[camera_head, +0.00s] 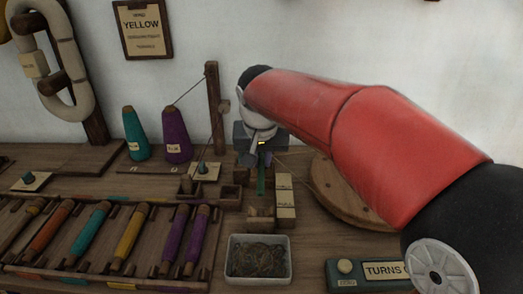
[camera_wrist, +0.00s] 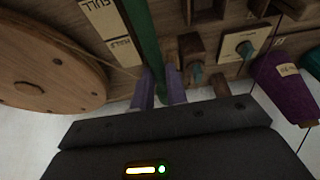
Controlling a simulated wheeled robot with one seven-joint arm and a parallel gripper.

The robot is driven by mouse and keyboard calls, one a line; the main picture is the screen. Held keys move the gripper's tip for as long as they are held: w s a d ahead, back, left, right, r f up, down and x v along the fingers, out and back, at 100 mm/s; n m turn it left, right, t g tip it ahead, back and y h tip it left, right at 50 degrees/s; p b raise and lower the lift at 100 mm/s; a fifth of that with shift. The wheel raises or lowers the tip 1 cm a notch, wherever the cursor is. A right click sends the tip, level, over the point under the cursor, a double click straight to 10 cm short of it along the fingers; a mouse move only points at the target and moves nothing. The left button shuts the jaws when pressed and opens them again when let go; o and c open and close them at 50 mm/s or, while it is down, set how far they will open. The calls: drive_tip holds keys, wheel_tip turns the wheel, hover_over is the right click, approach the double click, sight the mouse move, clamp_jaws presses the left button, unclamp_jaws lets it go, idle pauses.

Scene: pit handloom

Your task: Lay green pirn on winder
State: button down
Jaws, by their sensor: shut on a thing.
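The green pirn (camera_head: 261,183) is a slim green rod, seen in the head view below my gripper (camera_head: 258,152). In the wrist view the green pirn (camera_wrist: 142,32) runs up from between the two fingers of my gripper (camera_wrist: 159,88), which are shut on it. Its far end leaves the top of that view. The winder has small wooden blocks (camera_head: 261,212) near the pirn's front end and a round wooden wheel (camera_head: 343,203) to the right; the wheel (camera_wrist: 50,75) is at left in the wrist view. I cannot tell whether the pirn touches the blocks.
A pale label strip (camera_head: 285,192) stands just right of the pirn. A white tray (camera_head: 232,276) of dark bits is in front. A rack of coloured pirns (camera_head: 128,238) fills the left. Teal (camera_head: 136,136) and purple (camera_head: 175,137) cones and a wooden post (camera_head: 215,105) stand behind.

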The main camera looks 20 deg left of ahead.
drive_tip(key=shift+f+b, duration=1.5)
drive_tip(key=shift+f, duration=1)
drive_tip(key=c, duration=1.3)
unclamp_jaws()
drive_tip(key=shift+o, duration=0.2)
drive_tip(key=shift+o, duration=1.3)
